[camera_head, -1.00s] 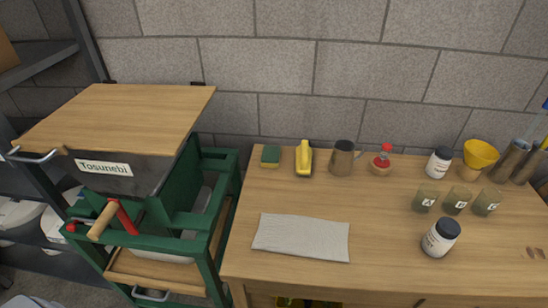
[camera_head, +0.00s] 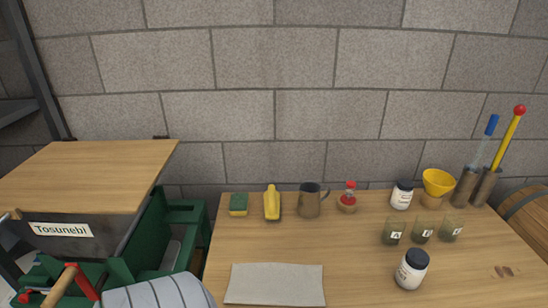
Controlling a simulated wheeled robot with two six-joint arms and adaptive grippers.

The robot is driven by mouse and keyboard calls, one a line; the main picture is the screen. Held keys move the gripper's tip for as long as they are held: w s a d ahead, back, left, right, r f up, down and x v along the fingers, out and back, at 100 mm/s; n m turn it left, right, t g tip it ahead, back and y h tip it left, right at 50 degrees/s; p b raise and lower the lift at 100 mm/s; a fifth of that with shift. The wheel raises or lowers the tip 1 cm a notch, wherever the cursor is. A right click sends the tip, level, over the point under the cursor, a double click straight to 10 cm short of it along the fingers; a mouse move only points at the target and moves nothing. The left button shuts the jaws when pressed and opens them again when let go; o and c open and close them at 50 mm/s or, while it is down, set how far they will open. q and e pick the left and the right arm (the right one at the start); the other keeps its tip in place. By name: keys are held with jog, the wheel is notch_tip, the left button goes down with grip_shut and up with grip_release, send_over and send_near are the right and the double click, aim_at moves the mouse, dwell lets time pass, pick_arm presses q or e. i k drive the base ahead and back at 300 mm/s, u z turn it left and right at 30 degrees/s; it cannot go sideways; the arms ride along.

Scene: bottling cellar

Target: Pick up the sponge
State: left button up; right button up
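The sponge (camera_head: 239,204) is a small block with a green top and a yellow lower part. It lies at the back left of the wooden table (camera_head: 365,265), near the stone wall. Nothing covers the sponge. Neither of my grippers is in view.
A metal jug (camera_head: 310,201), a red-topped item (camera_head: 347,197), jars, several lettered cups and a yellow funnel (camera_head: 437,182) stand further right. A grey cloth (camera_head: 275,284) lies in front. A green-framed machine (camera_head: 180,215) stands left of the table.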

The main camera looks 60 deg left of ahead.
aim_at(239, 203)
jog(key=k, duration=0.85)
jog(key=u, duration=1.15)
jog(key=i, duration=0.35)
jog(key=z, duration=0.1)
